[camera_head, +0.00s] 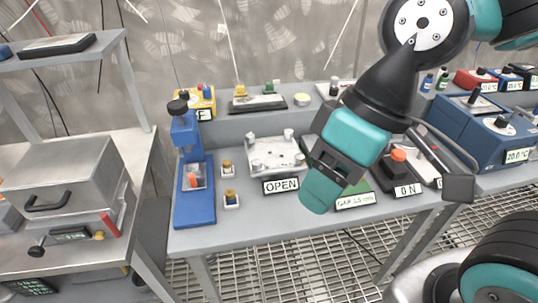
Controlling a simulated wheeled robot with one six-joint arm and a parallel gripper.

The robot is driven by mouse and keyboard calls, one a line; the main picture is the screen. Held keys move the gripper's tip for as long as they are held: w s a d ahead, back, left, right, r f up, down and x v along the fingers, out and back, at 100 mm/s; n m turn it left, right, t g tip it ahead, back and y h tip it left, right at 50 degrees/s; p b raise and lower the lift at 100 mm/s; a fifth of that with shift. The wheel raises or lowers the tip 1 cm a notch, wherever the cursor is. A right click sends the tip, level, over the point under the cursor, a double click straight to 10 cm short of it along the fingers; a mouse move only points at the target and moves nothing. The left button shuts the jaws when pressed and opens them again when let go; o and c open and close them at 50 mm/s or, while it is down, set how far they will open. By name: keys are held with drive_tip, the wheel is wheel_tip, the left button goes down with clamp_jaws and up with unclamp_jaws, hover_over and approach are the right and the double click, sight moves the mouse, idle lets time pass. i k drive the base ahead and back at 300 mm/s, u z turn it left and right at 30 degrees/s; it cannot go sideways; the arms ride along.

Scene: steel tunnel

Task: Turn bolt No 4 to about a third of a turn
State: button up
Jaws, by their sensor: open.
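A pale metal plate (275,155) with several short white posts near its corners lies on the grey bench, behind a sign reading OPEN (281,185). The posts may be bolt heads, but no number 4 can be read on any of them. My gripper (319,190) is open and hangs in front of the plate's right side, pointing down and left. It hides part of the bench to the right of the plate. No contact with the plate or a bolt can be made out.
A blue press-like device (193,170) stands left of the plate, with two small holders beside it. A red-topped button box (398,165) and an ON sign (407,190) are right of my gripper. A blue box (485,130) stands far right; a grey case (62,178) is on the left bench.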

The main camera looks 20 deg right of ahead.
sight(250, 137)
drive_tip(key=z, duration=0.05)
drive_tip(key=k, duration=0.6)
drive_tip(key=u, duration=0.55)
drive_tip(key=i, duration=1.3)
drive_tip(key=z, duration=0.7)
